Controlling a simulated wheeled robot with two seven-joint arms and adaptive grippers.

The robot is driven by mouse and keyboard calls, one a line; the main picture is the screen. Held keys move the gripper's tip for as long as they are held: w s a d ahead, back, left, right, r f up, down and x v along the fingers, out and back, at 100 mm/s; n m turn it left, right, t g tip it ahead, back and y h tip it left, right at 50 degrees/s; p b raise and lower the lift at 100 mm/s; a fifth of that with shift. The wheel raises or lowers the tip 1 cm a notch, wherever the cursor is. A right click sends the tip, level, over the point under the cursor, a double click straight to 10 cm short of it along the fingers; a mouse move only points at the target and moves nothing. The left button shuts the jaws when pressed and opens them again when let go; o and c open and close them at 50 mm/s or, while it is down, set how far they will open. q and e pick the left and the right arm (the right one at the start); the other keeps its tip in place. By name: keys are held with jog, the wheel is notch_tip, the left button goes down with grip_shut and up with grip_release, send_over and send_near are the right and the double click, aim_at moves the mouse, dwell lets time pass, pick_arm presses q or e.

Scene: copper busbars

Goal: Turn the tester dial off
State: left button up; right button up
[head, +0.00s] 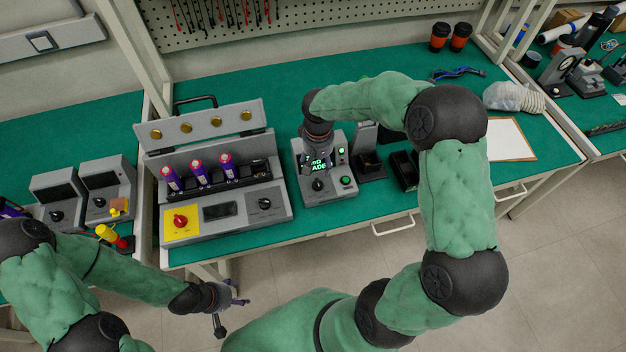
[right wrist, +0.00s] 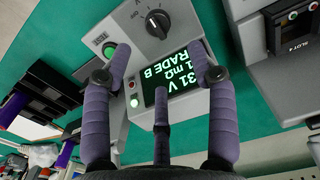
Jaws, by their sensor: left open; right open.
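The tester (head: 343,187) is a grey box on the green bench with a lit screen of green text; the right wrist view reads "31 V" and "RADE B". Its black dial (head: 318,184) has a white pointer mark and also shows at the top of the right wrist view (right wrist: 158,22). My right gripper (head: 317,160) is open and empty above the tester's screen. In the right wrist view its purple fingers (right wrist: 160,62) are spread around the screen, apart from the dial. My left gripper (head: 238,300) is open and empty, in front of the bench edge, over the floor.
Left of the tester stands a grey station (head: 242,217) with an open lid, three purple cells (head: 199,172), a red knob (head: 180,221) and another dial. Black holders (head: 369,165) stand close right of the tester. A clipboard (head: 510,139) lies further right.

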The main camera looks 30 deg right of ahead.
aim_at(317, 180)
notch_tip(317, 180, down, 9)
jog(key=shift+b, duration=1.1)
jog(key=shift+r, duration=0.1)
jog(key=c, duration=1.1)
